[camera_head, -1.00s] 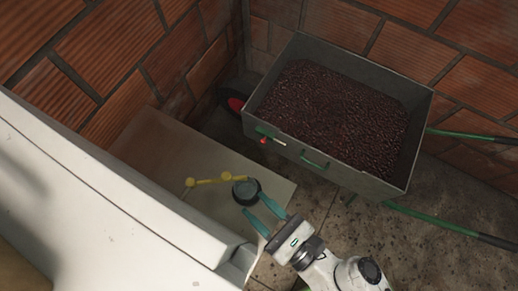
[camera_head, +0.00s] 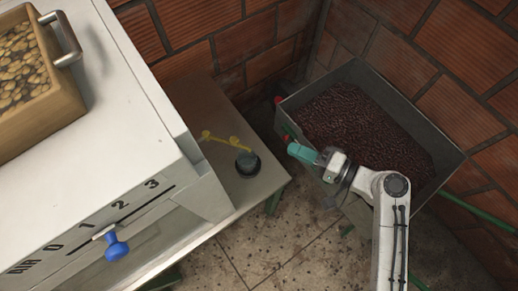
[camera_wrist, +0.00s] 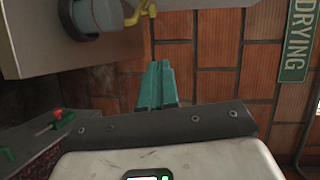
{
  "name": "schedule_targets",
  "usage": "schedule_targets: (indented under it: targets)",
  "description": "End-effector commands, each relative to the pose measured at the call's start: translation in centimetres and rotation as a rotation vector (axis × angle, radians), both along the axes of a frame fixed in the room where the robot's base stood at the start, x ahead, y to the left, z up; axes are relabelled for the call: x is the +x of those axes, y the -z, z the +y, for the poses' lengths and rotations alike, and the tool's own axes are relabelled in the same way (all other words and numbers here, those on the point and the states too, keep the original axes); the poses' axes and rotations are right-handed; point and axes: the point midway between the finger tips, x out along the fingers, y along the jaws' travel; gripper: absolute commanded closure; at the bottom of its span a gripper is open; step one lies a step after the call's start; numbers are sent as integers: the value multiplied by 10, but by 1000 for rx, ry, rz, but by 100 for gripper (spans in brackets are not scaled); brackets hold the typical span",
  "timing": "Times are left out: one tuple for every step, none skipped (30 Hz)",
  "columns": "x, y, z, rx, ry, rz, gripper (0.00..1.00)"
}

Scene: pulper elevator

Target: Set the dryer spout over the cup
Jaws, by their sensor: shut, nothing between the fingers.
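A yellow jointed bar (camera_head: 222,138) with rounded knobs lies over the metal table beside the white machine; I take it for the spout, but cannot be sure. A dark round cup-like piece (camera_head: 247,163) stands near the bar's right end; whether they touch is unclear. In the wrist view, a grey round piece (camera_wrist: 97,15) with a yellow part (camera_wrist: 140,10) beside it shows at the top edge. My gripper (camera_head: 292,149) is shut and empty, to the right of the dark piece and apart from it. Its teal fingers (camera_wrist: 158,68) are together in the wrist view.
The white machine (camera_head: 110,90) has a blue knob (camera_head: 117,249) on a numbered slider and a wooden box (camera_head: 55,105) on top. A metal bin of dark beans (camera_head: 445,165) stands behind my arm. Brick walls close the back. A DRYING sign (camera_wrist: 298,40) hangs right.

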Motion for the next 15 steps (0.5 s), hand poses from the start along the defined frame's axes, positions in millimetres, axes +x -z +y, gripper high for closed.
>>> schedule_targets:
  targets:
    - [4, -3, -1, -19, -11, -19, 100]
    - [6, -3, -1, -27, -16, -26, 100]
    - [7, -3, 0, -35, -20, -33, 100]
    - [8, -2, 1, -37, -22, -34, 100]
    - [9, -2, 3, -39, -22, -35, 100]
    - [11, -1, 6, -38, -22, -34, 100]
    - [13, -1, 9, -37, -23, -33, 100]
    - [15, -1, 13, -37, -24, -33, 100]
    - [18, -1, 19, -36, -23, -34, 100]
    - [21, 0, 23, -35, -25, -33, 100]
    - [24, 0, 28, -35, -24, -33, 100]
    - [28, 1, 35, -35, -24, -32, 100]
    - [31, 2, 40, -35, -24, -32, 100]
    - [34, 3, 45, -35, -24, -33, 100]
    - [38, 4, 52, -35, -23, -32, 100]
